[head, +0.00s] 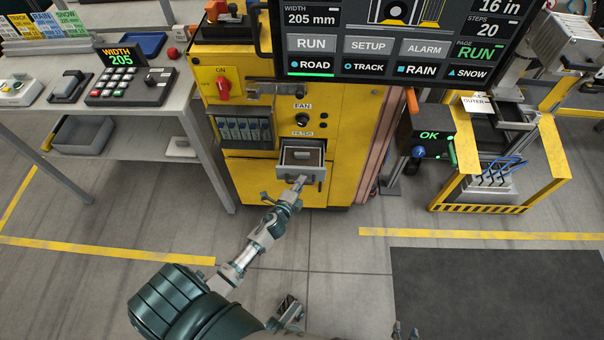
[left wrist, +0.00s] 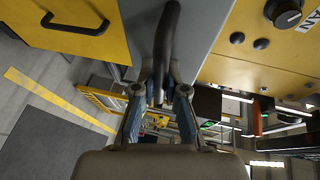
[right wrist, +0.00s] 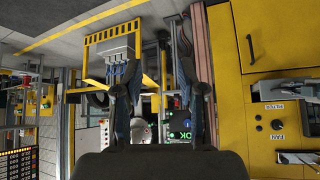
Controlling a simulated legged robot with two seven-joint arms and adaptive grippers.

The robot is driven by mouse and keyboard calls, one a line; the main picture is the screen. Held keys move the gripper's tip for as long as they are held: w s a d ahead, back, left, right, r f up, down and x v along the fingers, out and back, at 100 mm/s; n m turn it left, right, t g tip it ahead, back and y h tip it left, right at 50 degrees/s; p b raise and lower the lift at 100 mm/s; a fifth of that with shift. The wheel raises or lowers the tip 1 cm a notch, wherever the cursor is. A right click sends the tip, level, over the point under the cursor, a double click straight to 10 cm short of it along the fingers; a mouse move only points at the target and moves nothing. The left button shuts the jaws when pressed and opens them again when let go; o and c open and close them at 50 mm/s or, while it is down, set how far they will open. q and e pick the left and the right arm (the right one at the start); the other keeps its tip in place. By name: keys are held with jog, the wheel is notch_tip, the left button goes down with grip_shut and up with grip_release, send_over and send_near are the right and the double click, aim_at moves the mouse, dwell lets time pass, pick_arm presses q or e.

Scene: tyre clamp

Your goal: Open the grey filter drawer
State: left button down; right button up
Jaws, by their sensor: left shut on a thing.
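The grey filter drawer (head: 301,156) stands out from the front of the yellow cabinet, under the FILTER label, and its open top shows a brownish inside. My left gripper (head: 298,184) is at the drawer's front. In the left wrist view its fingers (left wrist: 161,88) are shut around the dark curved handle (left wrist: 167,35), with the grey drawer front (left wrist: 137,15) behind it. My right gripper (right wrist: 163,68) is open and empty in the right wrist view, its fingers apart, away from the drawer.
The yellow cabinet (head: 248,180) has a fan knob (head: 302,120) and a red switch (head: 223,88) above the drawer. A grey table (head: 185,110) stands left. A yellow-framed stand (head: 500,190) is at right. The floor before the cabinet is clear, with a dark mat (head: 490,290) at right.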

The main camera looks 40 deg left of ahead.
pick_arm(q)
jog(key=s+d, duration=0.4)
jog(key=s, duration=0.2)
jog(key=shift+s+f, duration=0.15)
jog(key=shift+s, duration=0.1)
pick_arm(e)
jog(key=shift+s+f+g, duration=0.25)
jog(key=shift+s+g, duration=0.15)
jog(key=shift+s, duration=0.2)
jog(key=shift+a, duration=0.1)
pick_arm(q)
jog(key=c, duration=1.5)
grip_release()
jog(key=shift+a+f, duration=0.1)
jog(key=shift+w, duration=0.15)
pick_arm(e)
jog(key=shift+w+a, duration=0.1)
